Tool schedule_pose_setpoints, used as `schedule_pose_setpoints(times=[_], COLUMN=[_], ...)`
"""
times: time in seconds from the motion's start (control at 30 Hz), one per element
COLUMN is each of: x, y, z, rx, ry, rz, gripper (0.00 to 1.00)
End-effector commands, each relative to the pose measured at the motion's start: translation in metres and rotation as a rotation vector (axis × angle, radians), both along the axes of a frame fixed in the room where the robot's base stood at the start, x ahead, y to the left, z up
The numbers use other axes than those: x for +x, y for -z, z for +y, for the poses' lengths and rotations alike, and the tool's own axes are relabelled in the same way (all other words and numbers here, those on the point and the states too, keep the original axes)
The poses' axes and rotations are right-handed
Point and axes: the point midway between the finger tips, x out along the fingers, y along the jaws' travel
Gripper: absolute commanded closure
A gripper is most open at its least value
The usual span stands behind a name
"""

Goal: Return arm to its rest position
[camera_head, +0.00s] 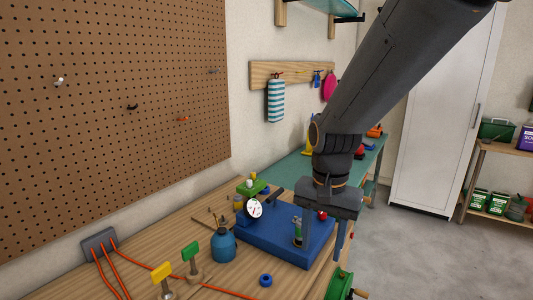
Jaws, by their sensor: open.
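My gripper (324,232) points down at the right side of the wooden bench (205,283). Its two dark fingers are apart. They hang over the right part of a blue base (272,240). A small green and metal fitting (297,232) stands on the base beside the left finger; I cannot tell whether they touch. A round white gauge (254,208) and a red knob (322,215) also show on the base. My dark arm comes down from the upper right and hides part of the far bench.
A blue bottle (223,245), a yellow-handled valve (162,275), a green-handled valve (190,255) and a blue ring (265,280) are on the bench. A green reel (340,285) is at its right edge. A white cabinet (443,120) stands behind. The floor at right is clear.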

Motion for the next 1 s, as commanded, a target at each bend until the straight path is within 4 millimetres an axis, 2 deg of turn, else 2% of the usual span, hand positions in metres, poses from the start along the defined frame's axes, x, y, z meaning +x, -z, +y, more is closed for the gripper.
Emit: schedule_pose_setpoints(times=[0.27, 0.53, 0.7, 1.0], x=[-0.024, -0.06, -0.069, -0.069], y=[0.028, 0.06, 0.067, 0.067], z=[-0.032, -0.066, -0.073, -0.073], rx=[-0.005, -0.028, -0.038, -0.039], ry=[-0.187, -0.432, -0.501, -0.505], rz=[-0.033, -0.08, -0.093, -0.094], gripper=[0.53, 0.53, 0.53, 0.53])
